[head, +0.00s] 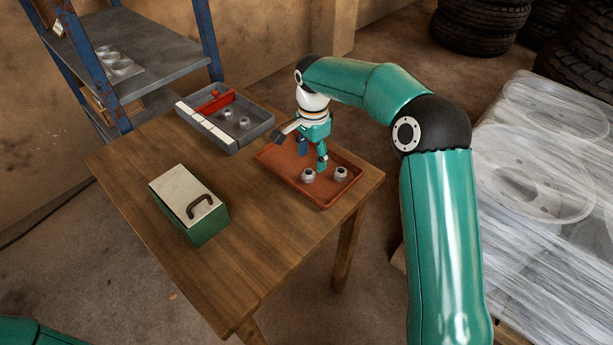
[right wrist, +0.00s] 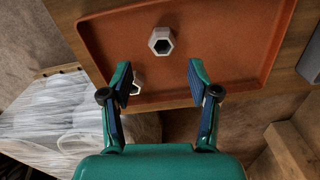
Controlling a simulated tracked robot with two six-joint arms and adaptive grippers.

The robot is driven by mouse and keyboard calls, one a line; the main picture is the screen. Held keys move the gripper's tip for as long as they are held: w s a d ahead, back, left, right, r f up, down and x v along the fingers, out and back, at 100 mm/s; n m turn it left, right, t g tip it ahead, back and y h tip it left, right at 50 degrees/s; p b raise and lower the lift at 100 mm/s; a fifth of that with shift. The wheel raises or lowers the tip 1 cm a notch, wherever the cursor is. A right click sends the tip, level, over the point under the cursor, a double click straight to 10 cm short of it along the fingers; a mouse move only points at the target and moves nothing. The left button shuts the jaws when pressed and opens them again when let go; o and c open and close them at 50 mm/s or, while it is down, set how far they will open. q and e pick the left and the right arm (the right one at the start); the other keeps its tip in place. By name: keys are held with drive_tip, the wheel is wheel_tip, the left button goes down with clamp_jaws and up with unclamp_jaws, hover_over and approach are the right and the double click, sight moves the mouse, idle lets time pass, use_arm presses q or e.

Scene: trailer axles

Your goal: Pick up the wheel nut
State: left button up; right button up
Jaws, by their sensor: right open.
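Two grey hex wheel nuts sit on the orange tray: one nut (head: 308,175) near its front edge and one nut (head: 341,173) near its right corner. My right gripper (head: 313,154) is open and empty above this tray, close to the first nut. In the right wrist view, one nut (right wrist: 161,40) shows its hole, in line with the gap between the open fingers (right wrist: 159,78) and beyond their tips. The other nut (right wrist: 137,83) is partly hidden behind the left finger. My left gripper is not in view.
The orange tray (head: 276,158) has low walls. A grey tray (head: 257,129) behind it holds two more nuts (head: 244,122) and a red piece (head: 215,102). A green box (head: 208,228) with a handled lid stands on the wooden table (head: 250,262). The table's front is clear.

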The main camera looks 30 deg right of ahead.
sight(311, 171)
wheel_tip(311, 171, down, 5)
drive_tip(key=shift+w+a+f+p, duration=0.1)
drive_tip(key=shift+p, duration=0.3)
clamp_jaws()
drive_tip(key=shift+r, duration=0.25)
